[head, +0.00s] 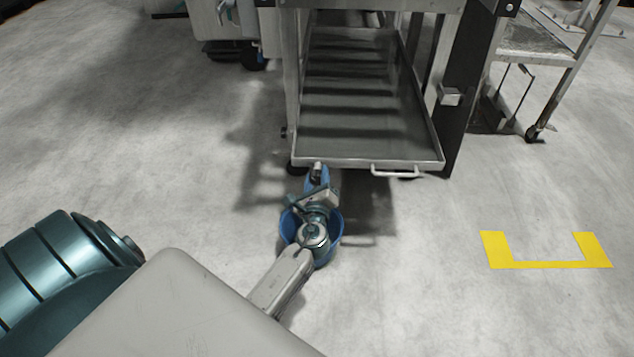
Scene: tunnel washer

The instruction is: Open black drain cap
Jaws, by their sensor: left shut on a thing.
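My left gripper (317,177) reaches to the front edge of the grey metal drip tray (368,146), above the blue bucket. Its blue fingers are shut on a small dark piece at the tray's front edge. This piece looks like the black drain cap (316,172), mostly hidden by the fingers. I cannot tell whether the cap has turned or come loose. The blue bucket (286,228) stands on the floor under my left wrist, which hides most of its inside. My right gripper is not in view.
A white handle (396,173) sticks out from the tray's front, right of my gripper. Metal frame posts flank the tray. A metal cart (540,45) stands at the back right. Yellow floor marking (546,264) lies at right.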

